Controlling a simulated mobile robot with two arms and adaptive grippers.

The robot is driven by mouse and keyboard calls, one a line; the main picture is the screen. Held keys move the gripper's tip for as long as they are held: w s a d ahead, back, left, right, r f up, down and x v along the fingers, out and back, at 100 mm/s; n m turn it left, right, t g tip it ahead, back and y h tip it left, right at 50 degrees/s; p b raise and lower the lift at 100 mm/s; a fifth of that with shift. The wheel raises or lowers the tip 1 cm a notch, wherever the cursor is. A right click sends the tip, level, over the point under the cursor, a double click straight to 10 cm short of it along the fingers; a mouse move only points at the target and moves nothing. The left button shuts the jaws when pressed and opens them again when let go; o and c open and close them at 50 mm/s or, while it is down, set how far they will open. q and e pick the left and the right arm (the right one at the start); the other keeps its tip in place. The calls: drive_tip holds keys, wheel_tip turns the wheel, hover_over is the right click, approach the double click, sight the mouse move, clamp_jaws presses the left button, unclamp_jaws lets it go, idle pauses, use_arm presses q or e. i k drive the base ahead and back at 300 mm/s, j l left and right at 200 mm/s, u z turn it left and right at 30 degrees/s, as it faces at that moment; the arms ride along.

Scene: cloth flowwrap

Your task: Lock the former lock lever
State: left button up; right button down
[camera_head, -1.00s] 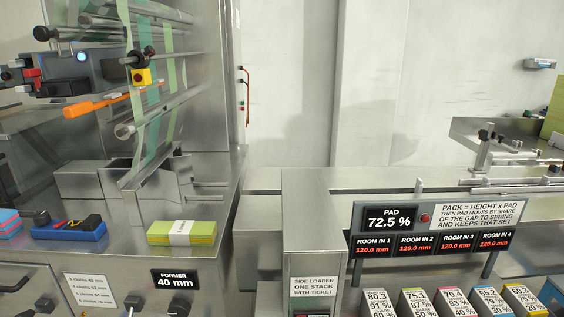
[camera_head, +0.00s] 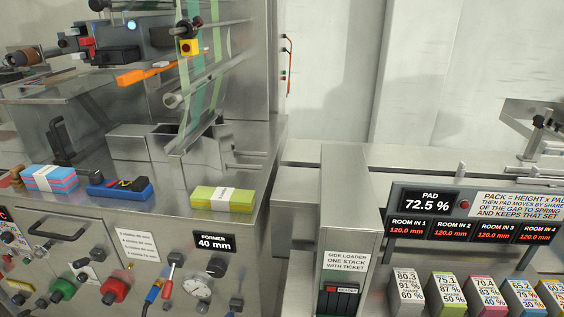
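The former's display (camera_head: 214,241), reading "FORMER 40 mm", is on the steel machine front at lower left centre. Below it are a black knob (camera_head: 219,266), a round dial (camera_head: 197,287) and a small red-handled part (camera_head: 170,278). An orange bar-like handle (camera_head: 145,73) is higher up, beside the film rollers. No label shows which of these is the former lock lever, and I cannot tell whether it is locked. Neither of my grippers is in view.
A green banded cloth stack (camera_head: 223,200), a blue tray (camera_head: 120,189) and a blue-pink stack (camera_head: 49,179) sit on the machine ledge (camera_head: 170,205). The side loader (camera_head: 347,235) stands right of it. Red (camera_head: 115,290) and green (camera_head: 63,289) knobs protrude at lower left.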

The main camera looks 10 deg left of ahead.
sight(168, 287)
drive_tip(key=u, duration=1.25)
drive_tip(key=i+j+u, duration=0.2)
drive_tip(key=j, duration=0.15)
drive_tip(key=k, duration=0.1)
